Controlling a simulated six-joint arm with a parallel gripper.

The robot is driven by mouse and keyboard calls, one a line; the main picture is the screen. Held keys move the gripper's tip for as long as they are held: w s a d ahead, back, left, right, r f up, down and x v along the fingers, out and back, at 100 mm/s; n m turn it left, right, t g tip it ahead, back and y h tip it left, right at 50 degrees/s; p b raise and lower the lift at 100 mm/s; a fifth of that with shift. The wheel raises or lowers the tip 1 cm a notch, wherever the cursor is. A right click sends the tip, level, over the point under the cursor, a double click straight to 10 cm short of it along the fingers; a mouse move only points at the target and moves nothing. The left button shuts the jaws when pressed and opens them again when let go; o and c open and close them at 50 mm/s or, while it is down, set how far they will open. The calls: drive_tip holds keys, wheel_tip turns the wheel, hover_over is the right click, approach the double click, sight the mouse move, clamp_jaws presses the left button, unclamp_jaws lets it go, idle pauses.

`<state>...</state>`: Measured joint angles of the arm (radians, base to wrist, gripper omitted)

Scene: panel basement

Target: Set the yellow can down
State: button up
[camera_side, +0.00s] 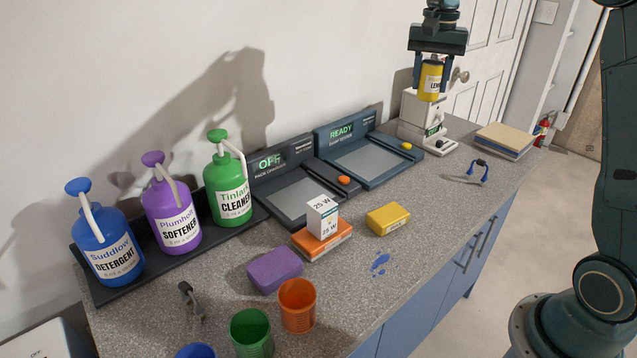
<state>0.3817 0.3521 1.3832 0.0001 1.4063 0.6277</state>
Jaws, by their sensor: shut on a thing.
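My gripper points down and is shut on the can. The can is at the far end of the counter, in front of or above a white machine (421,122) with a black knob. I cannot tell from this one view whether the can's bottom touches the machine or hangs above it.
The speckled counter (440,200) has free room at its right middle, near a blue handle (479,171). A blue READY scale (365,165) and a dark OFF one (290,200) line the wall. Pump bottles (172,215), a yellow block (388,219) and cups (297,306) stand nearer.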

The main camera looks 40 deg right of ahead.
drive_tip(key=w+a+n, duration=0.1)
drive_tip(key=w+a, duration=0.5)
drive_tip(key=a, duration=0.5)
drive_tip(key=w+a, duration=0.6)
drive_tip(key=a, duration=0.5)
drive_tip(key=s+a+f+n, duration=0.1)
drive_tip(key=a+n, duration=0.1)
drive_tip(key=a, duration=2.1)
drive_tip(key=shift+s+f, duration=0.15)
drive_tip(key=shift+f, duration=2.35)
drive_tip(key=shift+f, duration=0.1)
wheel_tip(320, 180, down, 14)
drive_tip(key=shift+f, duration=0.15)
drive_tip(key=shift+f, duration=2.75)
